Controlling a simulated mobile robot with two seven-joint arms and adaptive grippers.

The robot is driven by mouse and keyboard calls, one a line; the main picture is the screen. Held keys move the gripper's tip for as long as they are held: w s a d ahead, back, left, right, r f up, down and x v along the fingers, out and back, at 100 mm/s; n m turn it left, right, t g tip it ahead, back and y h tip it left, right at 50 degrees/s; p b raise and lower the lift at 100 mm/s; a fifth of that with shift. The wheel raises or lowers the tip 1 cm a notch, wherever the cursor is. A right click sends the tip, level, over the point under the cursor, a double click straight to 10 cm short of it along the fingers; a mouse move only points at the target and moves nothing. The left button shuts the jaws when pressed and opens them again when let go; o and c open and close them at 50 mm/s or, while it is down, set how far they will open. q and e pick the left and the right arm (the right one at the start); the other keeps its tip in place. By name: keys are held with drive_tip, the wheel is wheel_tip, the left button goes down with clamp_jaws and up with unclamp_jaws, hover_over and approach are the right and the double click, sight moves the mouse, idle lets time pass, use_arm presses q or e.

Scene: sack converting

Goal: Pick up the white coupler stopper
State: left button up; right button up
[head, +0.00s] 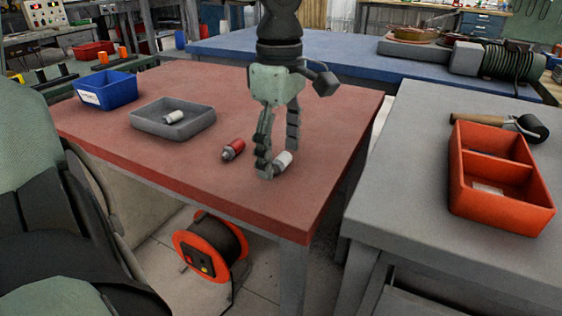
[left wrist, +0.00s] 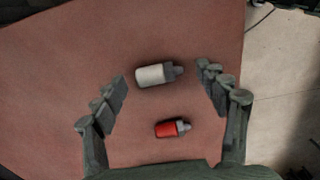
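A white coupler stopper (head: 283,160) with a grey end lies on its side on the red-brown table top. It also shows in the left wrist view (left wrist: 152,75), between the two spread finger tips and apart from both. My left gripper (head: 279,158) is open and empty, pointing down over it. In the head view its fingers partly hide the stopper. A red coupler stopper (head: 233,149) lies close by, left of the gripper; it also shows in the left wrist view (left wrist: 168,129), nearer the palm. My right gripper is not in view.
A grey tray (head: 148,124) holding a whitish piece (head: 172,117) and a blue bin (head: 104,90) stand at the table's left. A grey table (head: 400,185) at right carries an orange divided box (head: 455,185). The red-brown table's right part is clear.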

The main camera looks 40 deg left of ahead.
use_arm(q)
drive_tip(key=c, duration=1.2)
drive_tip(key=shift+r, duration=0.1)
